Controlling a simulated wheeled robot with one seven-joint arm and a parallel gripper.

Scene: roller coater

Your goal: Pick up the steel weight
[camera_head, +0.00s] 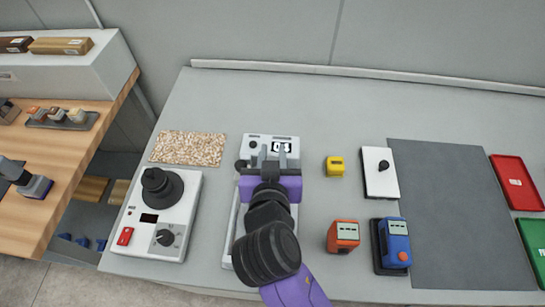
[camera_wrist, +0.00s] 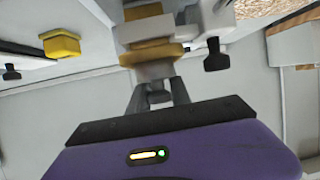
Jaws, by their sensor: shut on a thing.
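My gripper (camera_head: 274,152) is over the white machine at the middle of the bench in the head view. In the wrist view its two grey fingers (camera_wrist: 158,93) are shut on a small grey metal piece, the steel weight (camera_wrist: 158,86). The weight is mostly hidden between the fingers. In the head view I cannot make it out. Just beyond the fingertips in the wrist view is a blurred brass and pale grey part (camera_wrist: 155,50). I cannot tell whether the weight touches it.
A white device with a black round top (camera_head: 160,188) stands left. A yellow block (camera_head: 335,167), a white plate with a black knob (camera_head: 379,178), an orange device (camera_head: 343,237) and a blue device (camera_head: 394,243) stand right. A bare grey mat (camera_head: 450,210) lies beyond.

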